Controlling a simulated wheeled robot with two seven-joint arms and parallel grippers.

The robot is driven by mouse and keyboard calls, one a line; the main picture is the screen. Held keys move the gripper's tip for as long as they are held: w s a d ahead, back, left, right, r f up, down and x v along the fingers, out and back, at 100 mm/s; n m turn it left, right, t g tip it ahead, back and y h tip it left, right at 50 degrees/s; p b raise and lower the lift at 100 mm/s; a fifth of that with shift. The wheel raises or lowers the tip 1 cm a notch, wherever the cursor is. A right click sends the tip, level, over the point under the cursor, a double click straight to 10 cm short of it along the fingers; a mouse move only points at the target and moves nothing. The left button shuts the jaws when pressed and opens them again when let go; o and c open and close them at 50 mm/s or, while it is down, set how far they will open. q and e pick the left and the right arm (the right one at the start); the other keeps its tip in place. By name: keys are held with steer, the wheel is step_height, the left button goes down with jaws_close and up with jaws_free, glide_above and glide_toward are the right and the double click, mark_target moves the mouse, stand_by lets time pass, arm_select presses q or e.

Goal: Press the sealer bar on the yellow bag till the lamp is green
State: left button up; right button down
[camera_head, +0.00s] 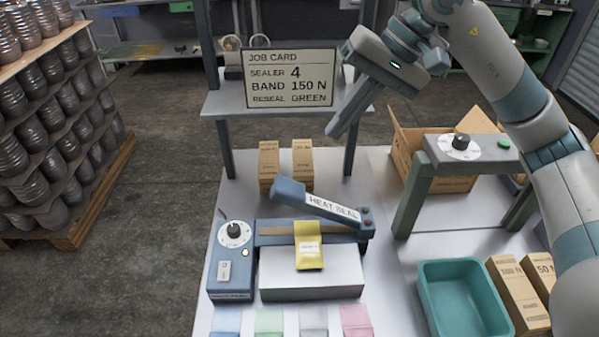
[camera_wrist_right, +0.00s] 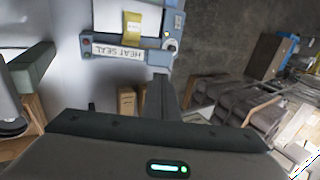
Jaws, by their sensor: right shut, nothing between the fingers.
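The heat sealer has a blue bar (camera_head: 289,191) labelled HEAT SEAL, tilted up at its left end and hinged at the right. The bar also shows in the right wrist view (camera_wrist_right: 152,56). The yellow bag (camera_head: 308,256) lies across the sealer's lower jaw and the pale platform in front, under the raised bar and apart from it. A small lamp (camera_head: 245,252) on the control box glows yellow. My right gripper (camera_head: 335,131) is shut and empty, above and behind the bar, touching nothing. My left gripper is not in view.
The job card (camera_head: 290,78) reads sealer 4, band 150 N, reseal green. The control box (camera_head: 231,270) has a dial (camera_head: 235,232). Two cartons (camera_head: 269,167) stand behind the sealer. A green-grey frame (camera_head: 410,195) with a dial and a teal bin (camera_head: 430,300) are at right.

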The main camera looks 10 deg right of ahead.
steer(key=shift+f, duration=0.1)
steer(key=p, duration=0.7)
glide_toward(291, 186)
steer(key=x, duration=0.4)
steer(key=shift+a+f, duration=0.15)
steer(key=shift+a, duration=0.05)
steer(key=shift+x, duration=1.05)
steer(key=shift+d+f, duration=0.1)
